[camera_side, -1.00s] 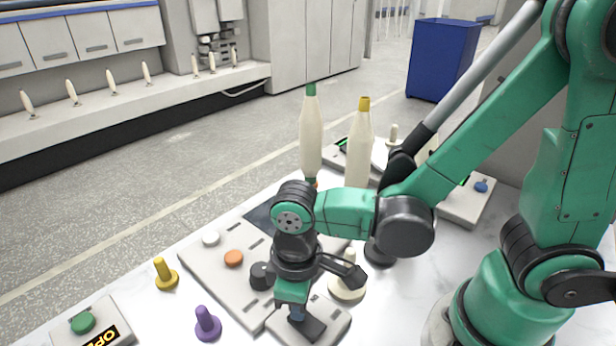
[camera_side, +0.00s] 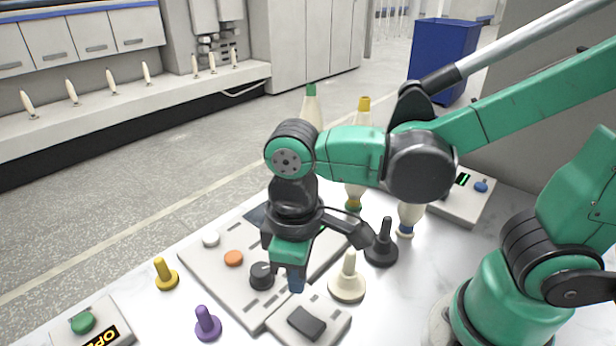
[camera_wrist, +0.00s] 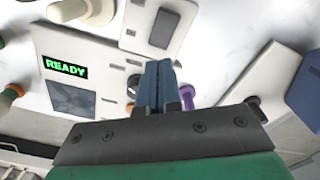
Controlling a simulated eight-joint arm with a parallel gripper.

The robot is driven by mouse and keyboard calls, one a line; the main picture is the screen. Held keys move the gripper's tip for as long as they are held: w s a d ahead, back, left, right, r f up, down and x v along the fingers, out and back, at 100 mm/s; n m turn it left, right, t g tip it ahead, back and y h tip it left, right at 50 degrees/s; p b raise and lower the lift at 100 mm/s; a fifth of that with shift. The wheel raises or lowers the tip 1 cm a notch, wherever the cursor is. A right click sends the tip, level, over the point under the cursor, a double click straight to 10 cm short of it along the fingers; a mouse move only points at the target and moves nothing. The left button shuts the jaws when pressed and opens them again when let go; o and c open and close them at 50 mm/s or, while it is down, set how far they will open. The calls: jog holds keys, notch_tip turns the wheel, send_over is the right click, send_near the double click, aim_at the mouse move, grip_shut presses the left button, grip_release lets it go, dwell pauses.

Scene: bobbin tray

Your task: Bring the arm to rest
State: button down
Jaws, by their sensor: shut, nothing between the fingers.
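My gripper (camera_side: 296,284) hangs above the control panel (camera_side: 215,277), fingers pointing down, shut with nothing between them. It is close over the small grey box with a dark rocker switch (camera_side: 306,322), and a gap shows between the fingertips and the switch. In the wrist view my blue fingers (camera_wrist: 158,84) are together in the middle, with the panel's green READY display (camera_wrist: 66,68) to their left and the rocker switch (camera_wrist: 164,28) above them in the picture.
Cream (camera_side: 347,283), black (camera_side: 381,248), yellow (camera_side: 166,274) and purple (camera_side: 207,324) pegs stand around the panel. Bobbins with a green tip (camera_side: 311,92) and a yellow tip (camera_side: 364,105) stand behind my arm. A box with a green button (camera_side: 83,322) sits at front left.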

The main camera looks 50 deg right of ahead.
jog(key=shift+r, duration=0.3)
jog(key=w+d+r+m+t, duration=0.2)
jog(key=d+m+t, duration=0.1)
jog(key=d, duration=0.3)
jog(key=w+d+r+m+t, duration=0.1)
jog(key=w+d+m+t, duration=0.1)
jog(key=d, duration=0.4)
jog(key=shift+w+r+m+t, duration=0.4)
jog(key=shift+m+t, duration=0.1)
jog(key=shift+t, duration=0.6)
